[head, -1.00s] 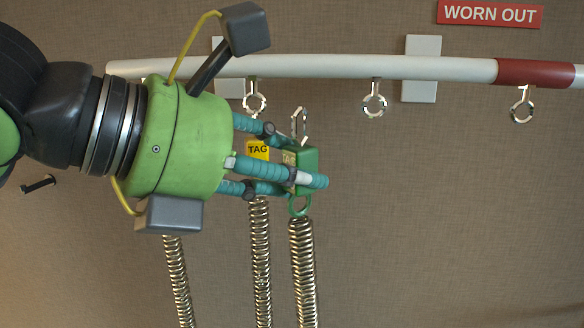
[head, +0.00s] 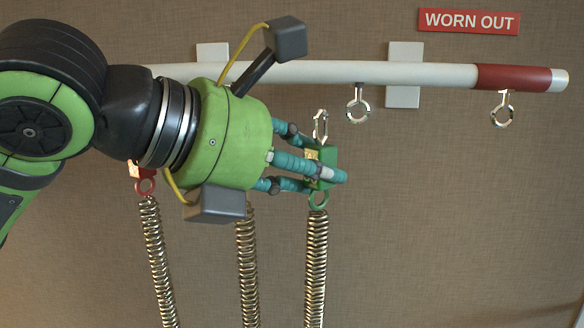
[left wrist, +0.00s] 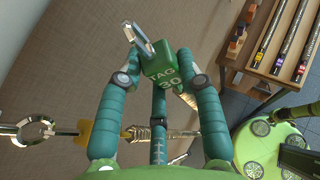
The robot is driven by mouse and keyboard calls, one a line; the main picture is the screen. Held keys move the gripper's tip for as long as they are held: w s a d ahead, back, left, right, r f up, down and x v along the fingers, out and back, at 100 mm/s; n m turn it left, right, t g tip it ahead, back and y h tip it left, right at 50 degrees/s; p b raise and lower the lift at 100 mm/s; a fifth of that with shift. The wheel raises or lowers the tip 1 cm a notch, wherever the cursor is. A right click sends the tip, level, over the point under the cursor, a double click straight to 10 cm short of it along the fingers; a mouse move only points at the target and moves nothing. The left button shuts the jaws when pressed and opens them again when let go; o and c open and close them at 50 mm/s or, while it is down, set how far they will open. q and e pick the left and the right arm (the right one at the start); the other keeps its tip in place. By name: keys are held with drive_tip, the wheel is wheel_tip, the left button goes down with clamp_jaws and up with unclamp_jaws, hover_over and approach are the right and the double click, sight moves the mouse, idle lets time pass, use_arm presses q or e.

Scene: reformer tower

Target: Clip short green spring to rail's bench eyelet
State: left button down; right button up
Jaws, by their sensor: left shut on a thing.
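My left gripper (head: 325,174) is shut on a green block (head: 327,157) with an open metal hook (head: 320,125) on top. In the left wrist view the green block (left wrist: 165,75) reads "TAG 30", and its hook (left wrist: 138,42) sticks out past the fingers. A coiled spring (head: 316,260) hangs from the block's green ring and runs out of the bottom. The white rail (head: 330,72) carries an empty eyelet (head: 358,105), just right of the hook and slightly higher; they are apart. Another empty eyelet (head: 503,108) hangs from the rail's red end. My right gripper is out of view.
A red-tagged spring (head: 155,250) and another spring (head: 247,270) hang left of the held one. In the left wrist view a yellow tag (left wrist: 108,124) hangs from a metal eyelet. A red "WORN OUT" sign (head: 469,21) is on the wall. The wall below the right eyelets is clear.

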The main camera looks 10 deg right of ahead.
use_arm(q)
drive_tip(key=shift+w+d, duration=0.2)
drive_tip(key=shift+d, duration=0.25)
drive_tip(key=shift+w+d, duration=0.35)
drive_tip(key=shift+d, duration=0.3)
drive_tip(key=shift+w+d, duration=0.1)
drive_tip(key=shift+d, duration=0.1)
drive_tip(key=shift+d, duration=0.1)
drive_tip(key=shift+w+d, duration=0.3)
drive_tip(key=shift+d, duration=0.2)
drive_tip(key=shift+w+d, duration=0.25)
drive_tip(key=shift+d, duration=0.2)
idle(0.4)
